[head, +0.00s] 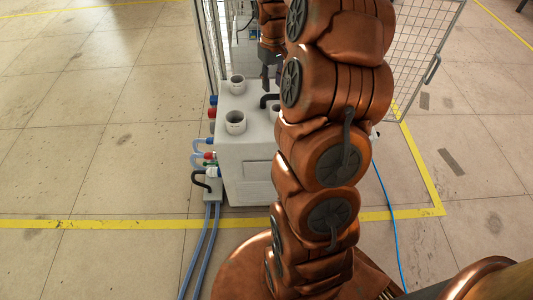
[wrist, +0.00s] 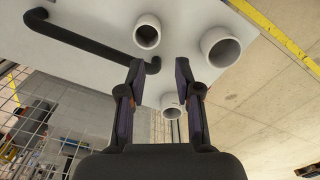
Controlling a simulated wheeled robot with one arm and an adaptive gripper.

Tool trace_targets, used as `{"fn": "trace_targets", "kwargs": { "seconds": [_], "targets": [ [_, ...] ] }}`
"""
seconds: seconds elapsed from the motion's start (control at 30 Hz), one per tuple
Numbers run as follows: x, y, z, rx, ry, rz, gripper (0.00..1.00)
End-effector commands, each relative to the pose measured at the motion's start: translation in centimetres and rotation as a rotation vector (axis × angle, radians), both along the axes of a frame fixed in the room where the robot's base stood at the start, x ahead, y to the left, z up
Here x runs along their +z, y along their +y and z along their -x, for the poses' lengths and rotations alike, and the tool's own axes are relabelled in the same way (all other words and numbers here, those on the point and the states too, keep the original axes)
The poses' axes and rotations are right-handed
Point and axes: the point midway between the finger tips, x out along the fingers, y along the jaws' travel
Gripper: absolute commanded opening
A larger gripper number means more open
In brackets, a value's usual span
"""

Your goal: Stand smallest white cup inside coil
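Three open white cups stand upright on the white box (head: 258,160). The widest cup (head: 235,121) is at its front left and another (head: 237,83) behind it. The third (head: 274,115) is partly behind my arm. In the wrist view they are the wide cup (wrist: 221,47), the back cup (wrist: 172,105) and the third cup (wrist: 147,32). I cannot tell which of the latter two is smallest. My gripper (wrist: 161,64) is open, fingers apart above the box. The back cup shows between the fingers, partly covered by one; nothing looks gripped. No coil is clearly visible.
A black bent tube (wrist: 73,36) lies beside the third cup, its end hidden near a finger. Mesh fencing (head: 415,50) stands behind and to the right. Hoses (head: 207,245) leave the box's left side. The floor to the left is clear.

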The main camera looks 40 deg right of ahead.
Motion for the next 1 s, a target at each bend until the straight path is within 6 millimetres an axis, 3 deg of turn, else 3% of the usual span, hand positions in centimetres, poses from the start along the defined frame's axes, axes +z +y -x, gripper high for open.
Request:
{"fn": "trace_targets", "kwargs": {
  "seconds": [0.13, 0.27, 0.4, 0.6, 0.8, 1.0],
  "targets": [
    [0.8, 3.5, 0.9, 0.033, 0.014, -0.013, 0.34],
    [1.8, 8.8, 3.0, 0.078, 0.045, -0.031, 0.34],
    [2.5, 14.2, 6.6, 0.119, 0.087, -0.048, 0.34],
    [2.9, 20.3, 12.7, 0.159, 0.155, -0.053, 0.34],
    [2.6, 24.4, 20.0, 0.176, 0.229, -0.047, 0.34],
    [2.0, 26.4, 26.1, 0.171, 0.285, -0.04, 0.34]
  ]
}}
